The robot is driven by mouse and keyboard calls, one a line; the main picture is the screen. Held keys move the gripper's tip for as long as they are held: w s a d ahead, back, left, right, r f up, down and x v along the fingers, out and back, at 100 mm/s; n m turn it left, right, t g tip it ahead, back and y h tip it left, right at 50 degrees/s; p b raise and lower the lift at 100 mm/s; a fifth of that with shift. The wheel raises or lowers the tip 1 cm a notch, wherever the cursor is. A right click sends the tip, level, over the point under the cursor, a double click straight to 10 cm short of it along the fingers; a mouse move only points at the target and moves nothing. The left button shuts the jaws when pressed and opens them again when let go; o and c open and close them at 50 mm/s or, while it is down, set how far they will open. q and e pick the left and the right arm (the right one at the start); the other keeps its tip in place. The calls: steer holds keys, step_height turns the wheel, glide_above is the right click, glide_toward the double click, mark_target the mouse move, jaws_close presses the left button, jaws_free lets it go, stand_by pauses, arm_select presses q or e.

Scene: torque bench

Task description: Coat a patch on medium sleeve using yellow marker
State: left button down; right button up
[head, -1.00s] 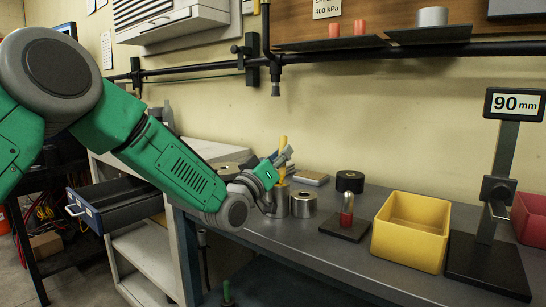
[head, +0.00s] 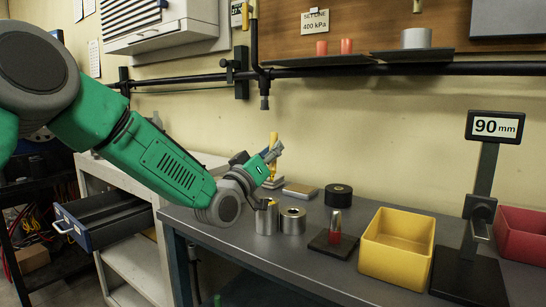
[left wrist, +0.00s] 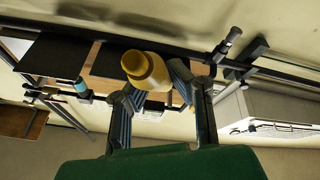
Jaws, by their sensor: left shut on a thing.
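The yellow marker (head: 274,141) is held in my left gripper (head: 271,172), its yellow end standing up above the fingers. In the left wrist view the marker (left wrist: 147,69) sits between the fingers, its rounded yellow end toward the camera. Two metal sleeves stand side by side on the bench: a taller one (head: 267,221) on the left, just below the gripper, and a shorter one (head: 293,222) on the right with a hole in its top. Which is the medium one I cannot tell. Whether the marker touches a sleeve is unclear. My right gripper is out of view.
A black ring (head: 338,197) lies behind the sleeves. A red, silver-tipped piece (head: 336,226) stands on a dark plate to the right. Farther right are a yellow bin (head: 387,262), a 90 mm display stand (head: 488,165) and a red bin (head: 523,245). A drawer (head: 105,219) hangs open at left.

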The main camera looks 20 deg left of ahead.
mark_target(273, 135)
arm_select(q)
steer(key=shift+r, duration=0.3)
steer(key=shift+r+p, duration=0.95)
steer(key=shift+r, duration=0.65)
steer(key=shift+f, duration=0.1)
